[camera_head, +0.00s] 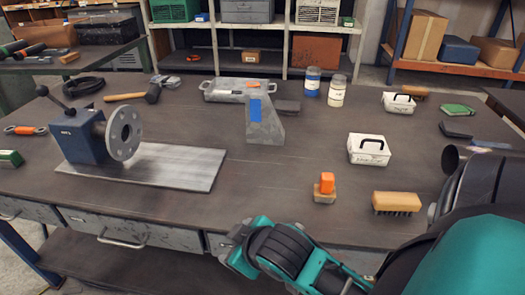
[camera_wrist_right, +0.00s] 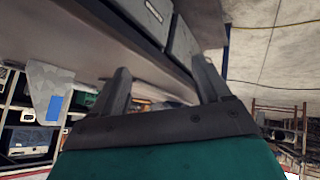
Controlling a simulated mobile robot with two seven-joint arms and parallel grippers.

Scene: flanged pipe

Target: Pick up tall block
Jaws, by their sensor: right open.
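The tallest block-like thing is a grey upright piece (camera_head: 264,122) with a sloping right side and a blue patch. It stands near the middle of the workbench (camera_head: 320,240). It also shows in the right wrist view (camera_wrist_right: 42,88), left of the fingers and apart from them. My right arm comes in from the lower right in the head view. My right gripper (camera_wrist_right: 163,82) is open, its fingers well apart with nothing between them. In the head view the arm's end is low at the bench's front edge, and its fingers cannot be made out. My left gripper is not in view.
A blue fixture (camera_head: 82,138) with a flange disc stands on a metal plate (camera_head: 180,165) at left. An orange-topped block (camera_head: 326,187), a brush (camera_head: 397,203) and a white box (camera_head: 368,149) are at right. Jars (camera_head: 312,82) stand behind. The front middle of the bench is clear.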

